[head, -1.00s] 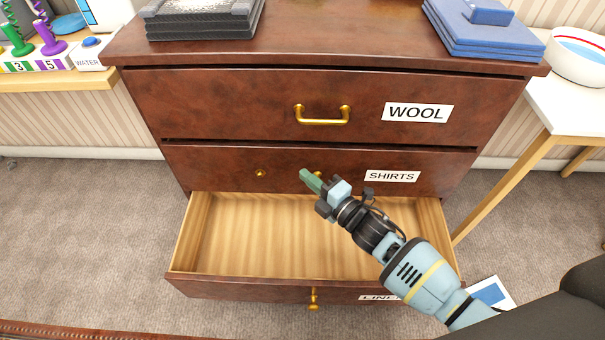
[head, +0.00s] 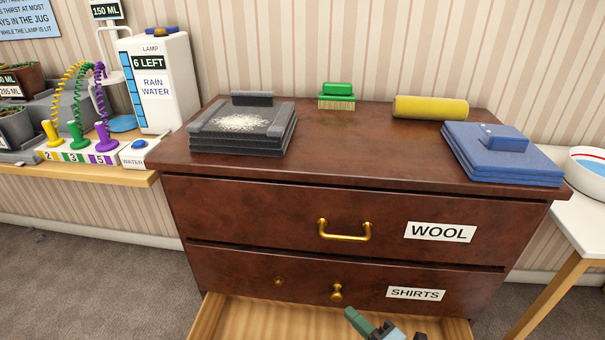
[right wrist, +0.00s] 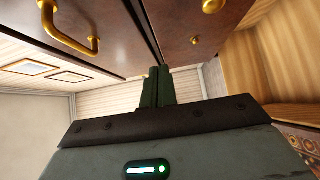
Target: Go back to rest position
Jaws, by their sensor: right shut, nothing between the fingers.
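My right gripper (head: 362,322) shows at the bottom edge of the head view, in front of the open bottom drawer (head: 262,318) and just below the SHIRTS drawer (head: 305,288). Its green fingers are together and empty. In the right wrist view the closed fingers (right wrist: 157,88) point past the drawer fronts, with gold knobs and a handle near the top, not touching them. Most of the right arm is below the head view. My left gripper is in neither view.
The dresser top holds a dark stack with white powder (head: 243,126), a green brush (head: 337,95), a yellow roll (head: 430,107) and a blue stack (head: 500,152). A wooden shelf (head: 90,177) is at left, a white table (head: 570,215) at right. The WOOL drawer (head: 300,213) is shut.

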